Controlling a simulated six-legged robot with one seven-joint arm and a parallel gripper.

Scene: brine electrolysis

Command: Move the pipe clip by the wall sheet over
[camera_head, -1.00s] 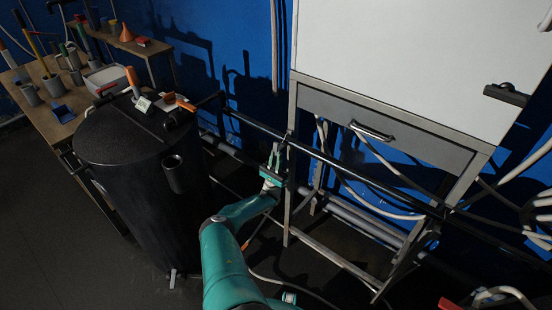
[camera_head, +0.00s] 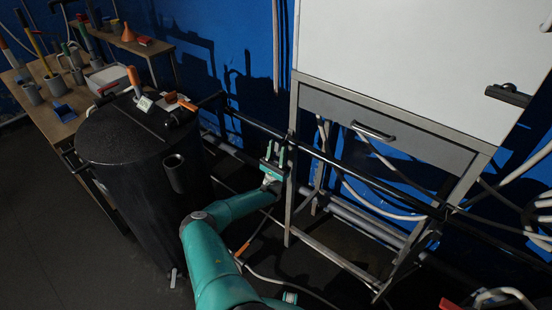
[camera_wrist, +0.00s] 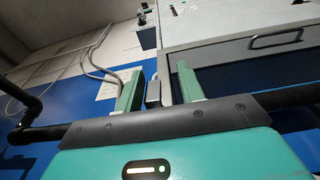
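My gripper (camera_head: 275,149) is left of the grey cabinet's front left leg, with its fingers pointing up near the black pipe (camera_head: 335,161). In the wrist view my gripper (camera_wrist: 160,70) has its two green fingers well apart. A small grey upright piece (camera_wrist: 153,93) shows between them; I cannot tell whether it is the pipe clip or part of the cabinet frame, or whether it touches a finger. Pale sheets (camera_wrist: 108,91) show on the blue wall behind the left finger. I cannot make out the pipe clip for certain in either view.
The white-fronted cabinet (camera_head: 400,55) with a grey drawer (camera_head: 385,133) stands to the right. A black tank (camera_head: 125,190) stands to the left, with small tools on its lid. A workbench (camera_head: 50,122) is behind it. Cables hang at the right.

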